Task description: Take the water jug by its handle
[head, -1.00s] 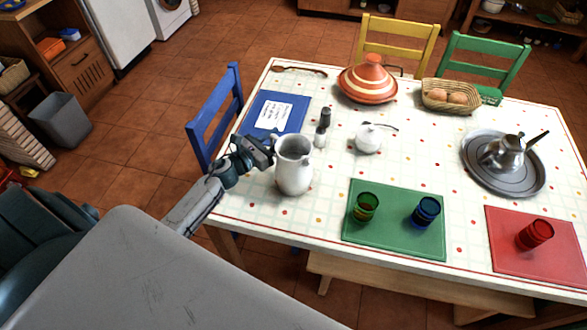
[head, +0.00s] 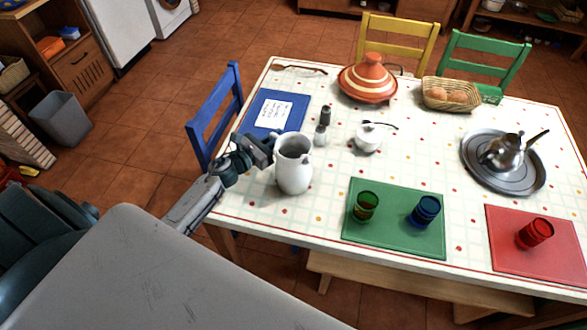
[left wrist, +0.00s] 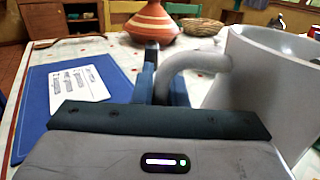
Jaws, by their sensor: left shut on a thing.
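The white water jug (head: 294,168) stands upright on the table near its left front edge. My left gripper (head: 268,146) is at the jug's left side, at its handle. In the left wrist view the jug (left wrist: 265,85) fills the right side, and its curved handle (left wrist: 193,62) runs down between the fingers of my left gripper (left wrist: 163,85). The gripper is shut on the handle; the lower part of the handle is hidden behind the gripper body. My right gripper is not in view.
A blue mat (head: 262,108) with a white card lies behind the gripper, with two shakers (head: 322,127) and a sugar bowl (head: 368,138) behind the jug. A green mat (head: 390,238) with two glasses lies to the right. A blue chair (head: 215,115) stands left.

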